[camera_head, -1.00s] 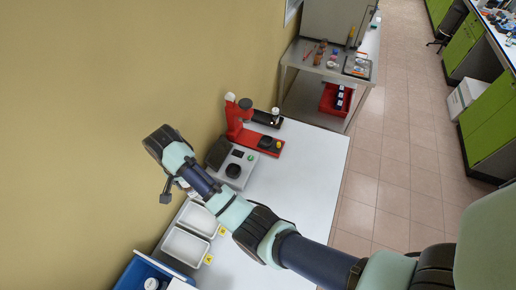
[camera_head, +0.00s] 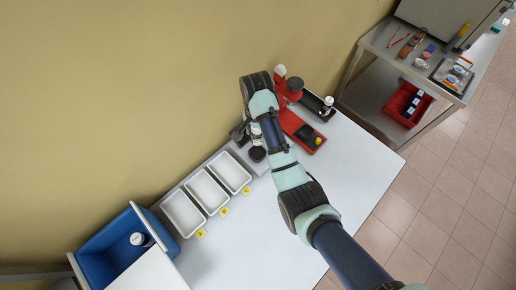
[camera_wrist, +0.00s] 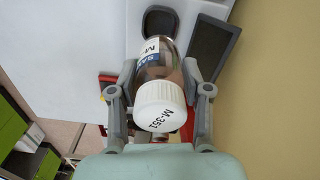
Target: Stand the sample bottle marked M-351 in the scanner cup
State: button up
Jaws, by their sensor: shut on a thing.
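The sample bottle (camera_wrist: 155,73) has a white cap marked M-351 and a brownish body with a white and blue label. My gripper (camera_wrist: 159,70) is shut on it, one finger on each side of the body. The dark scanner cup (camera_wrist: 160,21) lies beyond the bottle's base in the wrist view; the bottle is apart from the cup's visible part. In the head view the scanner cup (camera_head: 257,154) shows beside my arm, which hides much of the grey scanner. My gripper (camera_head: 248,131) is partly hidden there.
A dark screen (camera_wrist: 213,48) stands close to the right finger. A red device (camera_head: 299,126) is right of the scanner. Several white trays (camera_head: 184,213) marked A, B and C and a blue bin (camera_head: 98,250) are to the left. The table's front (camera_head: 265,225) is clear.

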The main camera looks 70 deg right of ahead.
aim_at(257, 142)
notch_tip(257, 142, down, 7)
jog(key=shift+f, duration=2.25)
jog(key=shift+f+b, duration=0.3)
jog(key=shift+b, duration=0.05)
jog(key=o, duration=1.2)
notch_tip(257, 142, up, 13)
jog(key=shift+f+p, duration=0.15)
jog(key=shift+p, duration=0.65)
